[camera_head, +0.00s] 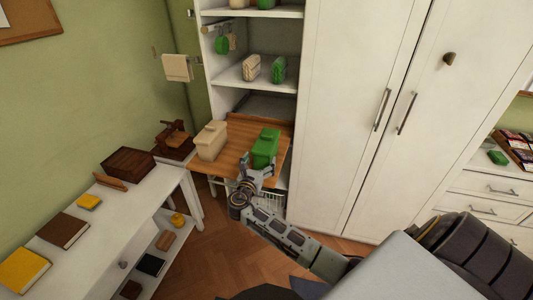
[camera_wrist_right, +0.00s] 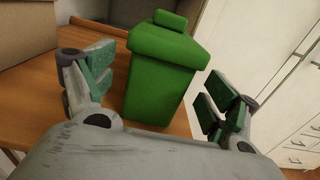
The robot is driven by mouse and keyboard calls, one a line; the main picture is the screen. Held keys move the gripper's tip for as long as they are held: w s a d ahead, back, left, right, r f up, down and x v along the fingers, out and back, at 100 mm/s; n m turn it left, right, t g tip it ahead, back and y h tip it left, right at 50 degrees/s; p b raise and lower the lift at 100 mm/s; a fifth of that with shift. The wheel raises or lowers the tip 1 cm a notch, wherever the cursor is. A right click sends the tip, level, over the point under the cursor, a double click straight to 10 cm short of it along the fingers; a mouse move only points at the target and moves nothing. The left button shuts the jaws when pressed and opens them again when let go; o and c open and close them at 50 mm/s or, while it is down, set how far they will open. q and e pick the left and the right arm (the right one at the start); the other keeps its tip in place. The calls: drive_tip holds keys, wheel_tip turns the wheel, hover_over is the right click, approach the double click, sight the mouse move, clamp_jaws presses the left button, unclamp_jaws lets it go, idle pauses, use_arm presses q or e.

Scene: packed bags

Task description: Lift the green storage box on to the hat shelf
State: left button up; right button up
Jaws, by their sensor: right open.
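The green storage box (camera_head: 265,146) is upright with its lid on, on the wooden bench (camera_head: 240,131), right of a beige box (camera_head: 210,141). It fills the middle of the right wrist view (camera_wrist_right: 160,88). My right gripper (camera_head: 256,176) is at the near side of the green box. In the right wrist view its open fingers (camera_wrist_right: 158,90) are on either side of the box, with gaps between pads and box. Open white shelves (camera_head: 258,86) are above the bench; which one is the hat shelf I cannot tell. My left gripper is not in view.
The middle shelf holds a beige bag (camera_head: 250,68) and a green bag (camera_head: 279,69). A tall white wardrobe (camera_head: 355,110) stands close on the right. A white side table (camera_head: 110,230) with books and boxes is on the left.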

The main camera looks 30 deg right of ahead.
drive_tip(key=shift+d, duration=0.1)
drive_tip(key=shift+f+x, duration=0.2)
drive_tip(key=shift+x, duration=2.4)
drive_tip(key=c, duration=1.1)
